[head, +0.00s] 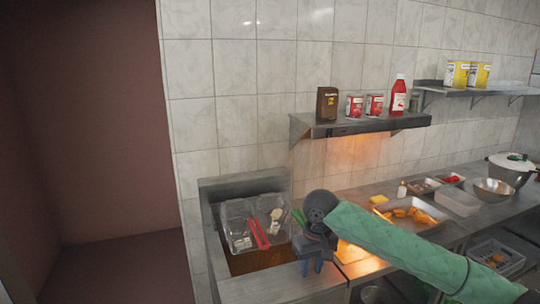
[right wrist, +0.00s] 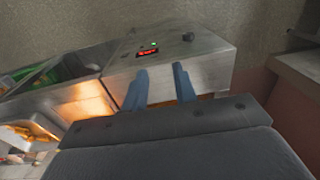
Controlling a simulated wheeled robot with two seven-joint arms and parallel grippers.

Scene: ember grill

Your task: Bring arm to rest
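My right arm, in a green sleeve, comes in from the lower right of the head view. My right gripper (head: 311,266) points down in front of the fryer (head: 222,262), near its right front edge. In the right wrist view its two blue fingers (right wrist: 160,85) stand apart with nothing between them. Behind them is a steel panel (right wrist: 190,55) with a red display and a knob. My left gripper is in neither view.
Two fryer baskets (head: 240,225) with red and green handles hang in the fryer. A tray of fried food (head: 405,213) and a steel bowl (head: 493,190) stand on the counter to the right. A shelf (head: 360,126) with cans and a ketchup bottle is on the wall above.

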